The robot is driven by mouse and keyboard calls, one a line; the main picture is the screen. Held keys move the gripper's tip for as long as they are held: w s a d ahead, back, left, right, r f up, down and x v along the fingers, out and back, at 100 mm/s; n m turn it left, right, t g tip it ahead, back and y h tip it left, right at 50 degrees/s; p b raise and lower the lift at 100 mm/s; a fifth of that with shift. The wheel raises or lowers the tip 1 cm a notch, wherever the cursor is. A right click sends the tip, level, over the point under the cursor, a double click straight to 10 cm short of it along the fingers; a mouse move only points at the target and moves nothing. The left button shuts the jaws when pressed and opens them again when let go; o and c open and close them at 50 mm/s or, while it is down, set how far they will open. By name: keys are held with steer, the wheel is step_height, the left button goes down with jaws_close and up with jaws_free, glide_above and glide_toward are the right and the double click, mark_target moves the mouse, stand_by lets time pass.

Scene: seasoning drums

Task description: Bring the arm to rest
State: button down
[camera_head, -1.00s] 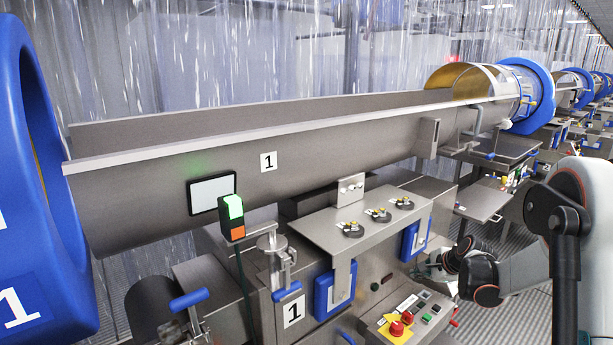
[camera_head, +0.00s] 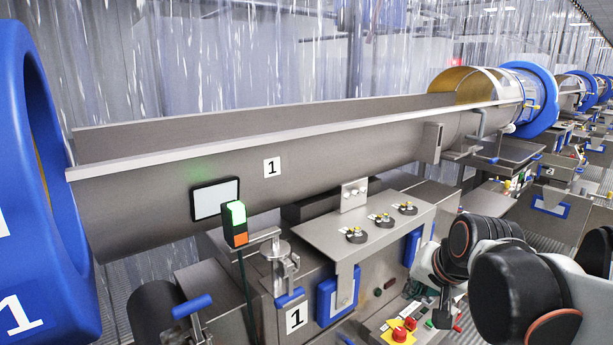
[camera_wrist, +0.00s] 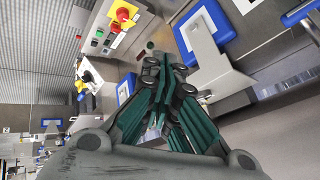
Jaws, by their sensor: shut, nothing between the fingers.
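My gripper shows large in the wrist view (camera_wrist: 166,78), with dark green finger pads and grey linkages. Its fingers are shut with nothing between them. In the head view my gripper (camera_head: 443,308) is small, at the lower right beside the control box, and partly hidden by my folded arm. The arm's dark and white links fill the lower right corner. The gripper hangs in front of the machine's steel cabinet and appears apart from it.
A long steel trough marked 1 (camera_head: 300,160) runs across the head view between blue drum rings. Below it are a steel shelf (camera_head: 340,235), blue-framed handles (camera_head: 345,292) and a control panel with a red emergency button (camera_head: 410,323). Open floor shows left in the wrist view (camera_wrist: 35,60).

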steer(key=s+f+n, duration=0.1)
steer(key=s+n, duration=0.2)
steer(key=s, duration=0.5)
steer(key=s+a+f+n, duration=0.1)
steer(key=s+f+n, duration=0.1)
steer(key=s, duration=0.6)
steer(key=shift+s+a+f+n+h+b, duration=0.15)
steer(key=shift+s+f+n+h+b, duration=0.15)
steer(key=shift+n+h+b, duration=0.15)
